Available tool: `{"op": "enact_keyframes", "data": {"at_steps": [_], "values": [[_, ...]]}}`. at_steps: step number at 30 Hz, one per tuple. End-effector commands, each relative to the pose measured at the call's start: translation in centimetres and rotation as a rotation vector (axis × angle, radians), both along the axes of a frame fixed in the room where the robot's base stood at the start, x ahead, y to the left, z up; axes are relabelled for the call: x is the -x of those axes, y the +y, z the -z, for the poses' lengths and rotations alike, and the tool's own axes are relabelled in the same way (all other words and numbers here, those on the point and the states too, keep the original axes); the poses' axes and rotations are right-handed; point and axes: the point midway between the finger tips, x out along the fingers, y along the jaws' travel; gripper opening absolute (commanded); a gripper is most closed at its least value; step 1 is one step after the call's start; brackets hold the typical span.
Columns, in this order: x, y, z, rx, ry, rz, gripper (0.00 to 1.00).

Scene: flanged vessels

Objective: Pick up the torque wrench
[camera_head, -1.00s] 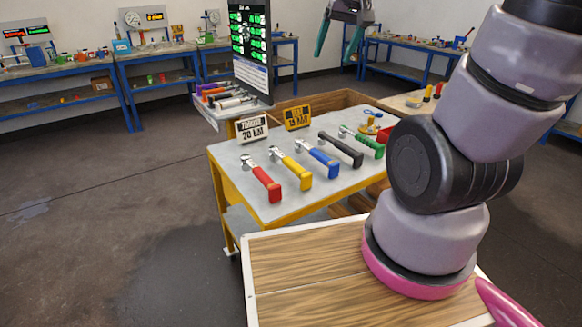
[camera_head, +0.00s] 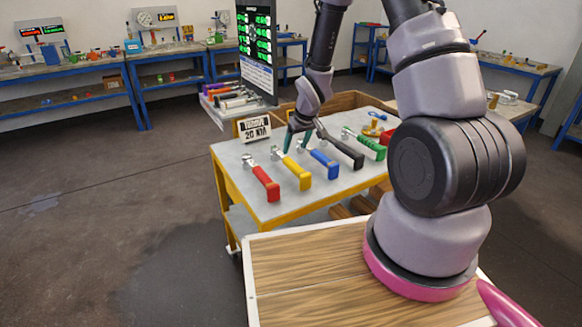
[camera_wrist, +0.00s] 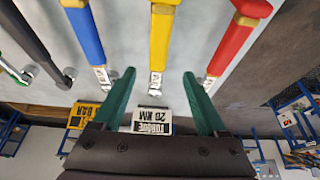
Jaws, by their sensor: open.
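Several wrenches with silver heads lie in a row on the grey tabletop: red (camera_head: 265,183), yellow (camera_head: 296,172), blue (camera_head: 323,163), black (camera_head: 345,153) and green (camera_head: 365,143). My gripper (camera_head: 297,147) is open above the table, near the head ends of the yellow and blue wrenches. In the wrist view, the yellow wrench (camera_wrist: 160,42) is centred ahead, its head in line with the gap between the green fingertips (camera_wrist: 156,78). The blue wrench (camera_wrist: 87,35) lies left of it and the red wrench (camera_wrist: 235,35) right. No wrench is held.
A "TORQUE 20 NM" sign (camera_head: 254,130) stands at the table's back left; a second yellow sign (camera_wrist: 82,116) shows in the wrist view. A dark screen (camera_head: 256,50) stands behind. A yellow and red object (camera_head: 373,127) sits at the table's far right. Blue workbenches (camera_head: 65,72) line the wall.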

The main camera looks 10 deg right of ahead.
Motion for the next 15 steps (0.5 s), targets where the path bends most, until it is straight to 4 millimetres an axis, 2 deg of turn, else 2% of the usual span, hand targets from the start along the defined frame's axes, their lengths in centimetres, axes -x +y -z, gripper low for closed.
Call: {"op": "enact_keyframes", "data": {"at_steps": [6,11,15], "values": [[-1.2,0.4,3.3,0.001,0.004,0.002,0.75],[-1.6,0.5,4.3,0.001,0.002,0.001,0.75],[-2.4,0.6,5.9,0.001,0.003,0.001,0.75]]}}
